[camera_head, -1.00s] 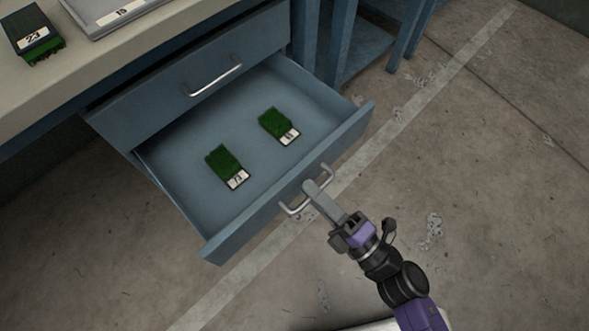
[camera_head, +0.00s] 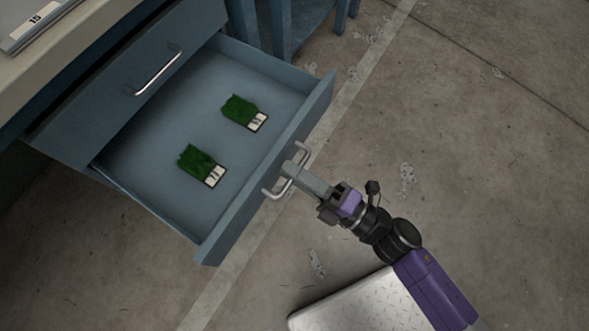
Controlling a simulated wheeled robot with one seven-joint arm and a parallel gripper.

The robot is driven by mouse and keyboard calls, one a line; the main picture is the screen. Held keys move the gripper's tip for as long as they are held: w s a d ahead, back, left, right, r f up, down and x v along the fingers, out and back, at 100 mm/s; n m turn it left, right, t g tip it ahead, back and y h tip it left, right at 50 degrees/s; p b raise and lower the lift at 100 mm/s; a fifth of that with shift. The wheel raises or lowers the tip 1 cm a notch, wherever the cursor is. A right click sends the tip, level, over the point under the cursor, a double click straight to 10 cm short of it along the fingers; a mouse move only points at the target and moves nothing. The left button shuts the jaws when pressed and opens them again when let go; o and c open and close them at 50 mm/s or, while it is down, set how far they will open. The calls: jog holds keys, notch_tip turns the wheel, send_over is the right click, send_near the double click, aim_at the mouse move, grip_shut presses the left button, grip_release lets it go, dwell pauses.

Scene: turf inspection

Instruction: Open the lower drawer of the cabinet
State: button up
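The blue cabinet's lower drawer (camera_head: 262,186) is pulled well out. Two green turf samples with white number labels lie inside it, one nearer the back (camera_head: 243,113) and one nearer the front left (camera_head: 201,165). The drawer's silver bar handle (camera_head: 272,191) is on its front face. My gripper (camera_head: 293,170) is at the middle of this handle, its fingers closed around the bar as far as I can see. The upper drawer (camera_head: 122,94) with its silver handle (camera_head: 158,74) is shut.
A pale worktop (camera_head: 45,68) above the drawers carries a grey tray (camera_head: 38,22) labelled 15. Blue legs of a stand (camera_head: 279,32) are beyond the drawer. The concrete floor to the right is clear.

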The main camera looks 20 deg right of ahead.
jog(key=v, duration=0.8)
jog(key=shift+p, duration=0.45)
jog(key=shift+w, duration=0.1)
